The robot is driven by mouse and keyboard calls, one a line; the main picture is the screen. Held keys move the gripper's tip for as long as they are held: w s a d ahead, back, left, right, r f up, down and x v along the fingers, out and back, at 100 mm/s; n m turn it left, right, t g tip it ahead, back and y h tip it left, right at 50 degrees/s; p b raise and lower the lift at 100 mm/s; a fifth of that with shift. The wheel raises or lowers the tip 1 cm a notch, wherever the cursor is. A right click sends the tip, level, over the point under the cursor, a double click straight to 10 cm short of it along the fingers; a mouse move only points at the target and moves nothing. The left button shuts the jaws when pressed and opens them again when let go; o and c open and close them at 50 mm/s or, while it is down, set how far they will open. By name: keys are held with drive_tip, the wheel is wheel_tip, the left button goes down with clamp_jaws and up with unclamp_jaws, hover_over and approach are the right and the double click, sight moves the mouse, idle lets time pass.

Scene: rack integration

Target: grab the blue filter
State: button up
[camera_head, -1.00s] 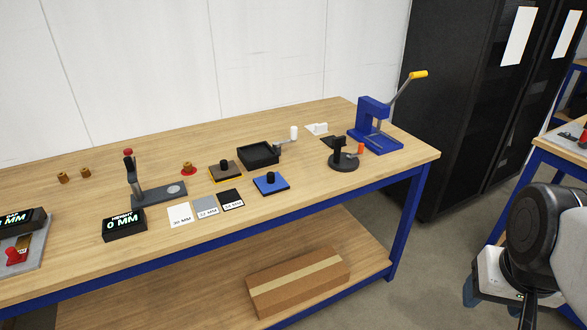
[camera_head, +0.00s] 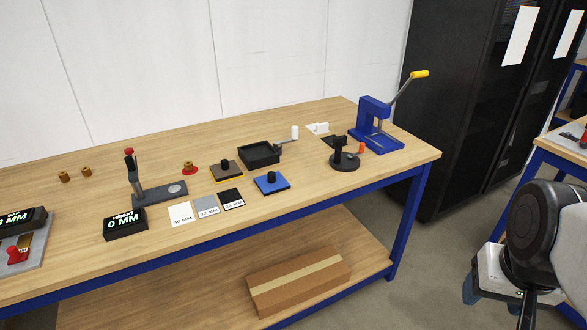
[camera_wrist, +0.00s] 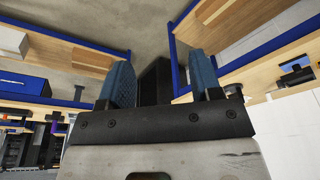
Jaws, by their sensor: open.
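A blue square block with a black knob on top (camera_head: 271,184), which looks like the blue filter, lies flat on the workbench (camera_head: 330,185) near its front edge. My gripper (camera_wrist: 164,78) is open, with two blue fingers apart and nothing held between them. In the head view my gripper is at the lower right, off the bench and well away from the blue block.
A brown block with a black knob (camera_head: 226,170), a black tray (camera_head: 260,154) and a round black stand (camera_head: 344,158) are near the blue block. Labelled cards (camera_head: 206,206) lie left of it. A blue lever press (camera_head: 374,128) stands at the right end. A cardboard box (camera_head: 299,282) is on the lower shelf.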

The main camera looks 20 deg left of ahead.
drive_tip(key=w+a+m+g+y, duration=0.3)
drive_tip(key=w+a, duration=0.7)
drive_tip(key=w, duration=0.4)
drive_tip(key=w+a+m+g+y, duration=0.2)
drive_tip(key=w+a+m+y, duration=0.1)
drive_tip(key=w+a, duration=0.9)
drive_tip(key=m+g+y, duration=0.4)
drive_tip(key=m+y, duration=0.2)
approach(272, 179)
drive_tip(key=shift+w+a, duration=0.6)
drive_tip(key=shift+a, duration=0.15)
drive_tip(key=shift+x, duration=1.3)
drive_tip(key=shift+x, duration=2.6)
